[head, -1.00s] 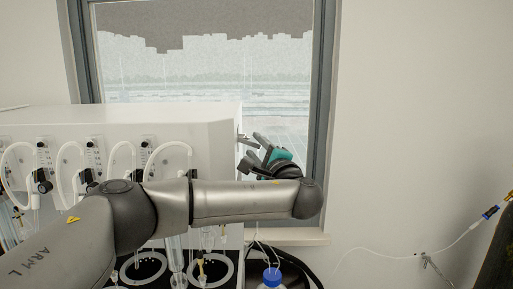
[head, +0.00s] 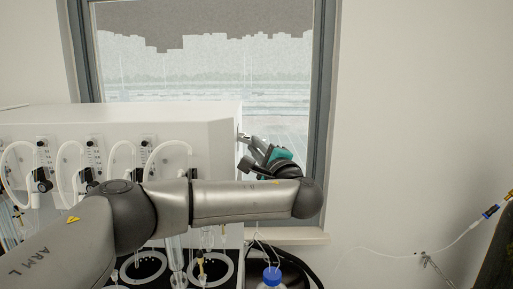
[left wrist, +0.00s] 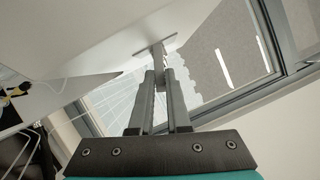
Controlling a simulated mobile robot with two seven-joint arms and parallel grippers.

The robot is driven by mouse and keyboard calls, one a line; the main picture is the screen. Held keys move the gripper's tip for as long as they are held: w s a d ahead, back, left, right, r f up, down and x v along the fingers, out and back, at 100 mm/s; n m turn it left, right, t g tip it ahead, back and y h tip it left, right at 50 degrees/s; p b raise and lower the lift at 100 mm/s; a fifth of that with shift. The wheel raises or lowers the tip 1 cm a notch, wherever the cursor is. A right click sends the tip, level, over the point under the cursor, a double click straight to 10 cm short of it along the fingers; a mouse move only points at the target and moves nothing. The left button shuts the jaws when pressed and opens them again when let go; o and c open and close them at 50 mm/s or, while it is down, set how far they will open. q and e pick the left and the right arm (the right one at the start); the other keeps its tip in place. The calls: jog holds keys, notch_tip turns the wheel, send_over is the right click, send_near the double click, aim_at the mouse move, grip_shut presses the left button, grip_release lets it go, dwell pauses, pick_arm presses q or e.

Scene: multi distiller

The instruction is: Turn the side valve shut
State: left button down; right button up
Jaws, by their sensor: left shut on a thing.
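The side valve (head: 242,136) is a small grey metal fitting on the right side wall of the white distiller cabinet (head: 170,116). In the left wrist view the valve (left wrist: 156,50) shows as a flat plate with a narrow handle standing out from the wall. My left gripper (head: 250,140) reaches it from the right. In the left wrist view the fingers (left wrist: 160,77) are close together on both sides of the handle, shut on it. The fingertips hide part of the handle. My right gripper is not in view.
My left arm crosses in front of the cabinet. White tube loops (head: 70,170) and black knobs line its front. A blue-capped bottle (head: 271,277) stands below the arm. A window (head: 205,70) is behind, and thin tubing (head: 450,243) hangs along the right wall.

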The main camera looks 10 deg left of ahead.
pick_arm(q)
jog(key=shift+f, duration=0.15)
jog(key=shift+s+a+f+m+t+h+b, duration=0.1)
jog(key=shift+a+f+m+t+h+b, duration=0.3)
jog(key=shift+m, duration=0.95)
jog(key=shift+a+f+m+t+h+p, duration=0.15)
jog(key=shift+m+t, duration=0.5)
jog(key=shift+m, duration=0.75)
jog(key=shift+s+a+f+m+t+h+b, duration=0.15)
jog(key=shift+f+m+t+b, duration=0.3)
jog(key=shift+m, duration=0.9)
jog(key=shift+w+r, duration=0.1)
jog(key=shift+r, duration=0.1)
jog(key=c, duration=0.9)
grip_release()
